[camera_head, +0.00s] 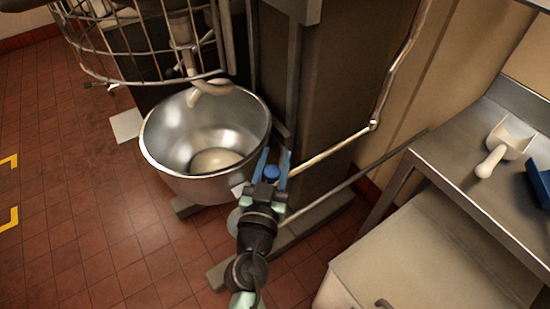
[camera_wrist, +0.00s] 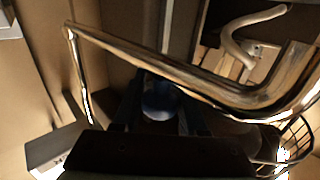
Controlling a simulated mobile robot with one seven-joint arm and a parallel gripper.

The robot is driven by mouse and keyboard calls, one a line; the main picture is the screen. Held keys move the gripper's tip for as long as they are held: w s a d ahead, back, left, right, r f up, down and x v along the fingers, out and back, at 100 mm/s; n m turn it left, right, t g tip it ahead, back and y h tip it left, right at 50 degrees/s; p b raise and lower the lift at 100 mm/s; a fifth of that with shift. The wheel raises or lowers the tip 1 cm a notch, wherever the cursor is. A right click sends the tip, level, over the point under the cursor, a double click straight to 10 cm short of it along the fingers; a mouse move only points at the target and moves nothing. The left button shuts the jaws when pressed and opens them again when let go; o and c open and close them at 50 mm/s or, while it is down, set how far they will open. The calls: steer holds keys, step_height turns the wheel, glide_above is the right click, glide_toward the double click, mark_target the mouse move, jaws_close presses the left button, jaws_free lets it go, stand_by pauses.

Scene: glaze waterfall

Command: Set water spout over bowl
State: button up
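The water spout (camera_head: 335,147) is a bent metal pipe at the right of the machine's column; its lower arm slopes down left toward my gripper. In the wrist view the spout (camera_wrist: 130,47) crosses close in front of my gripper and curves up at the right. The steel bowl (camera_head: 160,164) stands left of my gripper, with a pale lump in its bottom. My gripper (camera_head: 275,152) is open, its blue fingers apart beside the spout's lower end, right of the bowl. A blue rounded part shows between the fingers. Contact with the pipe cannot be told.
A wire guard (camera_head: 110,60) and dough hook (camera_head: 212,87) hang over the bowl. A metal counter (camera_head: 455,150) with a white scoop (camera_head: 505,140) is at right, beside a pale cabinet (camera_head: 410,265). Open tiled floor (camera_head: 70,200) lies left.

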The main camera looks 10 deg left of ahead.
jaws_close()
stand_by(1.1)
